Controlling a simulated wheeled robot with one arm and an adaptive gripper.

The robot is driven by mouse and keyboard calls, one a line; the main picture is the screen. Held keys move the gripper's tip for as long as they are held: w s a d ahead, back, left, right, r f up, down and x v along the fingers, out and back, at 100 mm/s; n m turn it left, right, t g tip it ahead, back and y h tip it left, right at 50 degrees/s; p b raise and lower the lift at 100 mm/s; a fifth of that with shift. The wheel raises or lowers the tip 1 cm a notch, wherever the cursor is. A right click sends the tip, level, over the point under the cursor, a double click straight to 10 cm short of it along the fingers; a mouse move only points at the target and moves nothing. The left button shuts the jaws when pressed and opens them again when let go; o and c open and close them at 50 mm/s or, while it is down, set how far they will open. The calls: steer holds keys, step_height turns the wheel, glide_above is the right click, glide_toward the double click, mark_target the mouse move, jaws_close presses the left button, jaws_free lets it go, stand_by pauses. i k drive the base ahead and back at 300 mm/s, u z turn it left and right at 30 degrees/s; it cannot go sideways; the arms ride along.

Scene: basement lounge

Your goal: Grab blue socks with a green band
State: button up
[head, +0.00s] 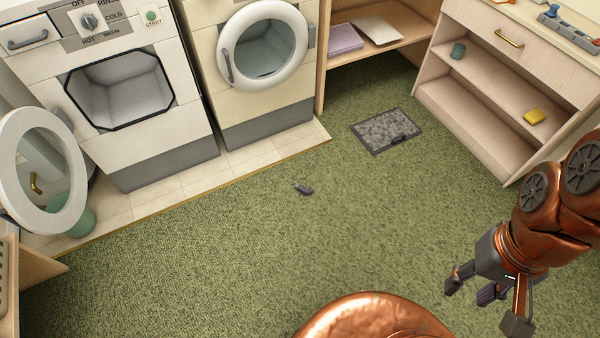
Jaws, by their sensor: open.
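A small dark, greyish-purple item (304,190) lies on the green carpet in the middle of the head view. It may be a folded pair of socks, but it is too small to make out, and I see no green band on it. My gripper (484,302) is at the lower right, open, with its fingers pointing down over the carpet. It is well to the right of the dark item and apart from it. A dark, striped shape (489,293) shows between the fingers; I cannot tell if it is a finger or something beyond them.
The left washer (160,150) has its round door (50,150) swung open; the right machine's door (263,45) is shut. A speckled grey mat (375,128) lies before the shelves. A shelf unit (455,110) holds a teal cup (458,51) and a yellow item (535,117). The middle carpet is mostly clear.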

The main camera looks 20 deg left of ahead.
mark_target(298, 186)
steer(key=u, duration=0.6)
steer(key=i, duration=0.75)
steer(key=u, duration=1.3)
steer(key=i, duration=0.4)
steer(key=u, duration=0.35)
